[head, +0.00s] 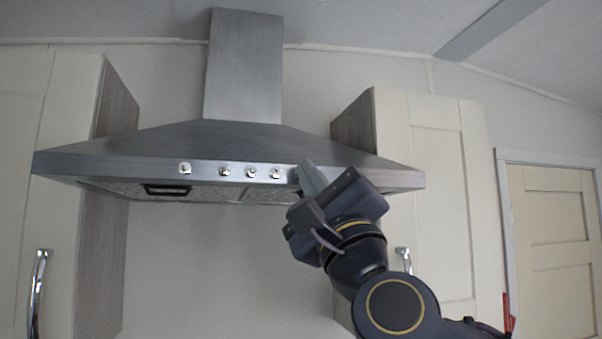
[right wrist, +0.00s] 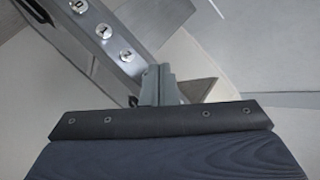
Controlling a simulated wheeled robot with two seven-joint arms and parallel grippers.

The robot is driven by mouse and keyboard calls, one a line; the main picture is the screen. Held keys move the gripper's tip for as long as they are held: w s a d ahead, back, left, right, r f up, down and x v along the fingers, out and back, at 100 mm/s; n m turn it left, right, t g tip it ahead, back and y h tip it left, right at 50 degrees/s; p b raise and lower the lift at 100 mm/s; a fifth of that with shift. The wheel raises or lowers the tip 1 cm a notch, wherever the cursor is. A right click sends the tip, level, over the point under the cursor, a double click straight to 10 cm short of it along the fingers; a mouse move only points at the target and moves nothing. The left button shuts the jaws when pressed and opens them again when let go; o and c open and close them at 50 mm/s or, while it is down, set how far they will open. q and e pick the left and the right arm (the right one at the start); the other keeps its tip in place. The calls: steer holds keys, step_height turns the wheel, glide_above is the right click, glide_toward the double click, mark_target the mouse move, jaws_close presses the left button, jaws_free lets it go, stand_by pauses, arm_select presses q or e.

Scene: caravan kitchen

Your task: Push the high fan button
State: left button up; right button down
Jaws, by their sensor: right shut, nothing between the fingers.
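The steel range hood (head: 130,152) carries a row of round silver buttons on its front edge. From left to right they are the L button (head: 185,168), 0 button (head: 225,171), 1 button (head: 251,173) and 2 button (head: 275,174). The right wrist view shows the 0 (right wrist: 78,6), 1 (right wrist: 102,30) and 2 (right wrist: 127,55) buttons. My right gripper (head: 308,177) is shut and empty, its fingertips at the front edge just right of the 2 button. The fingers hide that stretch, where a further button may sit; contact cannot be told. My left gripper is out of view.
Cream wall cabinets stand left (head: 22,180) and right (head: 440,170) of the hood, each with a chrome handle. The hood's chimney (head: 243,65) rises above. A cream door (head: 550,240) is at the far right. The wall below the hood is bare.

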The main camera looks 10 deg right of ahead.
steer(key=shift+w, duration=0.1)
stand_by(0.5)
steer(key=shift+w, duration=0.35)
steer(key=shift+s, duration=0.45)
steer(key=s, duration=0.6)
steer(key=shift+d+p, duration=0.15)
steer(key=shift+p, duration=0.2)
